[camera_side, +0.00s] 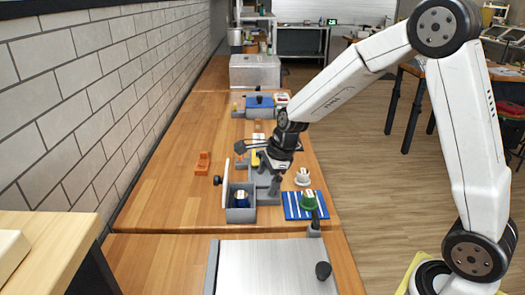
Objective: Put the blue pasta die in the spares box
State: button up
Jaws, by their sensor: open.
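A small grey box (240,214) stands on the wooden table, with a pale upright panel (226,184) at its left side that looks like an open lid with a dark knob. A small blue piece with a pale top (242,199), which looks like the blue pasta die, is inside the box. My gripper (250,156) is open, above and behind the box and apart from the blue piece. I see nothing between its fingers. A green die-like piece (309,201) and a white one (303,177) are to the right.
A blue mat with white stripes (291,208) lies under the green piece. Grey fixtures stand beside the box, under my gripper. An orange part (203,162) lies to the left. A metal plate (270,268) with a dark knob is in front. A brick wall bounds the left.

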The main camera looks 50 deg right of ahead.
jog(key=s+n, duration=0.5)
jog(key=n, duration=0.2)
jog(key=s+a+f+n+h, duration=0.1)
jog(key=s+n, duration=0.4)
jog(key=n, duration=0.2)
jog(key=s+a+f+n, duration=0.1)
jog(key=s+n, duration=0.4)
jog(key=n, duration=0.2)
jog(key=shift+s+n+g+h, duration=0.3)
jog(key=shift+s+g, duration=0.1)
jog(key=shift+s+f+n, duration=0.1)
jog(key=shift+s+n, duration=0.5)
jog(key=shift+n, duration=0.2)
